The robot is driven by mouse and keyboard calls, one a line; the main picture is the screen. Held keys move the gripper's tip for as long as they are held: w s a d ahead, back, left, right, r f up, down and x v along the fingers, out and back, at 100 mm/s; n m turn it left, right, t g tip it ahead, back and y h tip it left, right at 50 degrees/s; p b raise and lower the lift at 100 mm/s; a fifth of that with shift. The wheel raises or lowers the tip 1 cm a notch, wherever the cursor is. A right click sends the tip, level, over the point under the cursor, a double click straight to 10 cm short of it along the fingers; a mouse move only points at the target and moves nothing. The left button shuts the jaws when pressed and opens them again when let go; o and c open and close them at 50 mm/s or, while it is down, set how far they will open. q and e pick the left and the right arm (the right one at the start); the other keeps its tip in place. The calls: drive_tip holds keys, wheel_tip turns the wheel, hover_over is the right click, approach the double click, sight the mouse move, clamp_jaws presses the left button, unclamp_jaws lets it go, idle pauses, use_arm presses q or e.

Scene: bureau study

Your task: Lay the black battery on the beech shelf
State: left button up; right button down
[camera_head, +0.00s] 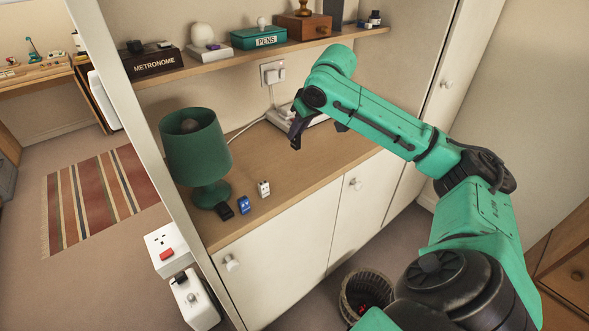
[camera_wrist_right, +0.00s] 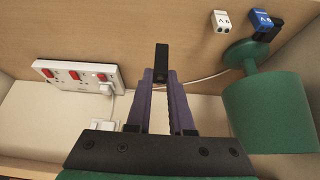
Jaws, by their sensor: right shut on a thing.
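My right gripper (camera_head: 299,135) is above the cabinet's wooden top, near the wall. It is shut on a black block, apparently the black battery, which juts from between the purple fingertips in the right wrist view (camera_wrist_right: 161,62). The beech shelf (camera_head: 227,51) runs along the wall above and left of the gripper. On the cabinet top (camera_head: 290,188), a dark block (camera_head: 224,211), a blue battery (camera_head: 243,205) and a white battery (camera_head: 263,189) stand or lie by the green lamp (camera_head: 195,150). My left gripper is not in view.
A power strip (camera_wrist_right: 78,74) lies by the wall near the gripper.

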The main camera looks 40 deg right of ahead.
sight(299, 144)
drive_tip(key=f, duration=0.6)
drive_tip(key=shift+w+d, duration=0.1)
drive_tip(key=shift+w, duration=0.15)
wheel_tip(299, 144, down, 6)
drive_tip(key=shift+r, duration=0.25)
drive_tip(key=shift+w+f, duration=0.15)
drive_tip(key=c, duration=0.8)
unclamp_jaws()
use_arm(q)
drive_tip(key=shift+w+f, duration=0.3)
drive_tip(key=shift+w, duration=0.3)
use_arm(e)
drive_tip(key=shift+s+r, duration=0.25)
drive_tip(key=shift+r, duration=0.25)
use_arm(q)
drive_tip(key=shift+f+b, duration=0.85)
drive_tip(key=shift+b, duration=0.05)
use_arm(e)
drive_tip(key=v, duration=1.1)
